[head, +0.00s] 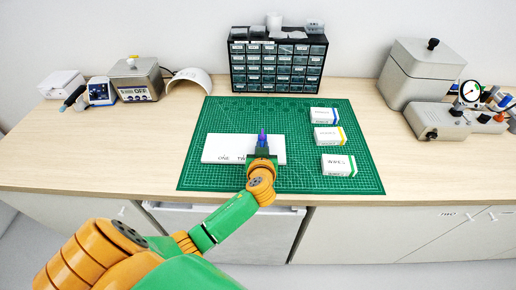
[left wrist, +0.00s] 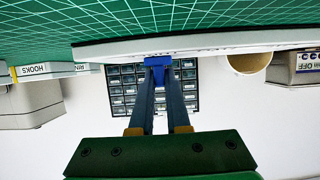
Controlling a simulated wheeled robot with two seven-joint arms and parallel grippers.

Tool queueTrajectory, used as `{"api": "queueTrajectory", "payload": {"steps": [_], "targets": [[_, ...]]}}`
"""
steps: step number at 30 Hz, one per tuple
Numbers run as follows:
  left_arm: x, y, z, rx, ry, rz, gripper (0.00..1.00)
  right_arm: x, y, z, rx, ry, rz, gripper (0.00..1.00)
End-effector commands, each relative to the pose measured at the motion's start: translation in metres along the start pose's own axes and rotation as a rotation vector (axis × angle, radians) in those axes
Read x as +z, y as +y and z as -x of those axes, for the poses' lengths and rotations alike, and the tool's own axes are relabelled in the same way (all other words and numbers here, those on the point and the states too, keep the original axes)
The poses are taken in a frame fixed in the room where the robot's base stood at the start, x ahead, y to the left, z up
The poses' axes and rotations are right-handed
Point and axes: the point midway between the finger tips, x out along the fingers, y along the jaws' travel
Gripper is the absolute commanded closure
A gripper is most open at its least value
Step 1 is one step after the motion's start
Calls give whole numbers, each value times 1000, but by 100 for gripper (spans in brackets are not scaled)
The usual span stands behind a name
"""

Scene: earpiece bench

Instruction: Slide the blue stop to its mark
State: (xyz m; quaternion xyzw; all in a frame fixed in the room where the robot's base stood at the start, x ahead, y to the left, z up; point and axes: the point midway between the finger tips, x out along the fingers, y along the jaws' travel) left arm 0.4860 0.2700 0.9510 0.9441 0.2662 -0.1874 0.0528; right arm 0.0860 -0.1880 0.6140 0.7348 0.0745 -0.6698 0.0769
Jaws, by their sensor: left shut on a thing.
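The blue stop (left wrist: 157,62) is between the fingertips of my left gripper (left wrist: 158,76) in the left wrist view, at the edge of a white board. In the head view the blue stop (head: 262,134) shows as a small blue-violet piece at the tip of my left gripper (head: 262,146). The white board (head: 222,148) lies on the green mat, with printed words including "ONE"; my gripper hides part of the lettering. I cannot make out the mark under the stop. My right gripper is not in view.
The green cutting mat (head: 300,178) carries three white boxes on the right: one with blue (head: 324,115), one with yellow (head: 328,136), one with green (head: 338,164). A drawer cabinet (head: 278,62) stands behind. Grey machines stand at the back right. Mat between board and boxes is clear.

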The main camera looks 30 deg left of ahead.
Motion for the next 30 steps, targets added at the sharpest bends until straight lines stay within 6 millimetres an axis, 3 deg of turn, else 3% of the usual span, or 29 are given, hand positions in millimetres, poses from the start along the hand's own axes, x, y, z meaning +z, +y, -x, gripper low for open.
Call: {"api": "queueTrajectory", "payload": {"steps": [3, 4, 6, 7, 17, 30], "targets": [[0, 0, 0, 0, 0, -1, 100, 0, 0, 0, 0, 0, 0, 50], [0, 0, 0, 0, 0, -1, 78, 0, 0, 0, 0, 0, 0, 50], [0, 0, 0, 0, 0, -1, 59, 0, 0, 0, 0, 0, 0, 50], [0, 0, 0, 0, 0, -1, 55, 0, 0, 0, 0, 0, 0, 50], [0, 0, 3, 0, -1, -1, 55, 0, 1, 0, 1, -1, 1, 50], [1, 0, 67, 2, -1, 0, 55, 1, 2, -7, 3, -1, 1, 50]]}}
